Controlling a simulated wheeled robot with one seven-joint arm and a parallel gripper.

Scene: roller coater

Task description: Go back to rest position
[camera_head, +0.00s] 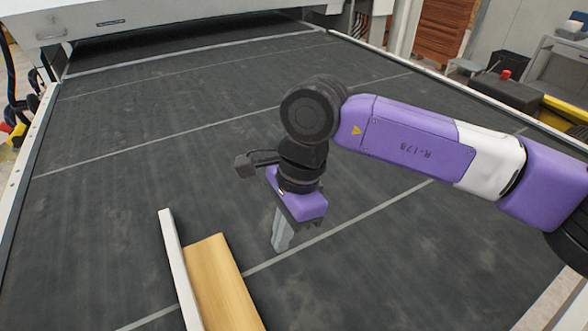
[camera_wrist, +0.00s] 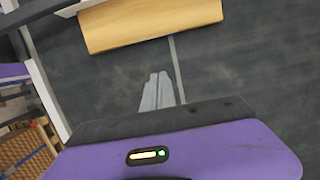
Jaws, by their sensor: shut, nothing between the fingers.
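My gripper (camera_head: 281,236) hangs from my purple and white arm over the dark conveyor belt (camera_head: 330,270). Its grey fingers point down, are together and hold nothing. In the wrist view the closed fingers (camera_wrist: 158,90) show above the purple gripper body, with bare dark belt beyond them. A wooden board (camera_head: 222,285) lies on the belt to the left and nearer side of my gripper, apart from it. The board also shows at the top of the wrist view (camera_wrist: 150,24).
A white rail (camera_head: 178,265) runs along the board's left side. The grey coater machine (camera_head: 130,22) spans the belt's far end. A black box with a red button (camera_head: 505,75) and stacked brown boards (camera_head: 443,30) stand beyond the belt's right edge. The middle of the belt is clear.

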